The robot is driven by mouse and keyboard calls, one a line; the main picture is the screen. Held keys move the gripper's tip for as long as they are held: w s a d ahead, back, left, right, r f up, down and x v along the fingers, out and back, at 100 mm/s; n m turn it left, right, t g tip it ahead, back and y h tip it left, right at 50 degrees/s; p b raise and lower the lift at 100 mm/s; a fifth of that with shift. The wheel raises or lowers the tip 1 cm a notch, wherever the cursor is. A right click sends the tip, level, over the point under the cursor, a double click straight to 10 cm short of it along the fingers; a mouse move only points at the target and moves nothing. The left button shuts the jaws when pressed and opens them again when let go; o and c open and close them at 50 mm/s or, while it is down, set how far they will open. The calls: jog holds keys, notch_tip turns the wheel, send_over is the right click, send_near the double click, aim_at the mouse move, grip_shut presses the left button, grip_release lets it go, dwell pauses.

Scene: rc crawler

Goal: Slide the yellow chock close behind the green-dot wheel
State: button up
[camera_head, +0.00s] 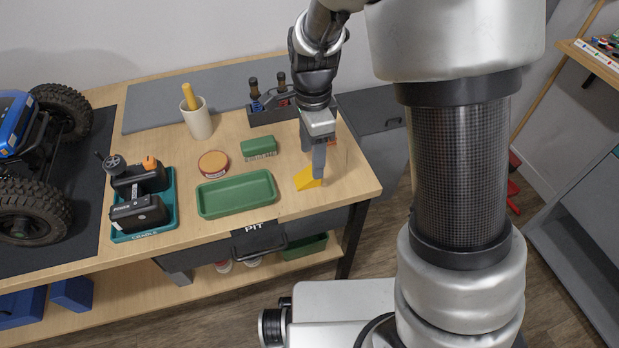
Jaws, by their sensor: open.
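The yellow chock (304,181) lies on the right part of the wooden bench, to the right of the green tray. My gripper (318,174) points down right at the chock, and its fingers hide part of it. The jaws are open; I cannot tell whether a finger touches the chock. The blue crawler (14,122) stands at the far left and is cut off by the picture edge. Its rear wheel (62,110) and front wheel (32,212) show dark tyres.
Between chock and crawler are a green tray (203,209), an orange-lidded tin (213,163), a green brush (258,147) and a teal cradle (171,218) with black controllers. A white cup (198,122) and a dark tool caddy (262,115) stand behind. A dark mat (92,190) lies under the crawler.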

aim_at(310, 173)
jog(key=shift+a+f+b, duration=0.15)
jog(key=shift+f+b, duration=0.3)
jog(key=shift+f, duration=0.95)
jog(key=shift+a+f+b, duration=0.1)
jog(key=shift+f+b, duration=0.35)
jog(key=shift+f, duration=0.9)
jog(key=c, duration=1.2)
